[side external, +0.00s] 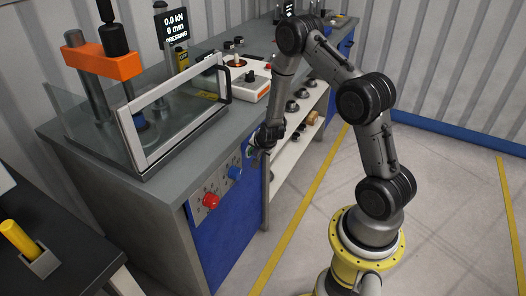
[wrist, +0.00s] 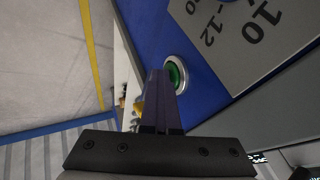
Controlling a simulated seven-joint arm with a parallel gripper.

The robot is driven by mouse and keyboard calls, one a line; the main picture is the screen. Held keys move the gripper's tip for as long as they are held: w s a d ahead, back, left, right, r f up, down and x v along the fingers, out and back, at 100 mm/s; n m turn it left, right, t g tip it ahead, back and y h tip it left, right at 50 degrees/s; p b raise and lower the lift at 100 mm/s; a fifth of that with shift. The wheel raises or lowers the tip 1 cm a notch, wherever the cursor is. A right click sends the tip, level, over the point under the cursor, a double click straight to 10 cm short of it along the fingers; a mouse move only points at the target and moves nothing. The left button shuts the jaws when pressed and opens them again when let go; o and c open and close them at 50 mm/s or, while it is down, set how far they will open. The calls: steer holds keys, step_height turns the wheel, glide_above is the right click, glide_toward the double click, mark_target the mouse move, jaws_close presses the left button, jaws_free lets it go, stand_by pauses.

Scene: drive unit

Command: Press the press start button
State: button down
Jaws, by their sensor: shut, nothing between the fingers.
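The green button (wrist: 176,74) in a metal ring is set in the blue front panel (wrist: 200,50) of the press bench. In the wrist view, the shut fingertips of my gripper (wrist: 158,76) are in front of the button and cover its left part. Whether they touch it I cannot tell. In the side view, my gripper (side external: 261,143) is at the right end of the blue panel (side external: 225,230), and the green button is mostly hidden there. The press (side external: 103,65) with its orange crosshead stands on the bench behind a clear guard with a silver frame (side external: 180,105).
A red button (side external: 211,201) and a blue knob (side external: 234,173) sit on the front panel, left of my gripper. A display (side external: 173,24) reads 0.0 kN, 0 mm, PRESSING. Shelves with parts (side external: 290,135) stand right of the panel. The floor in front is free.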

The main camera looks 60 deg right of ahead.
steer(key=s+a+r, duration=0.3)
steer(key=s+r, duration=0.5)
steer(key=shift+s+a, duration=0.3)
steer(key=shift+a, duration=0.1)
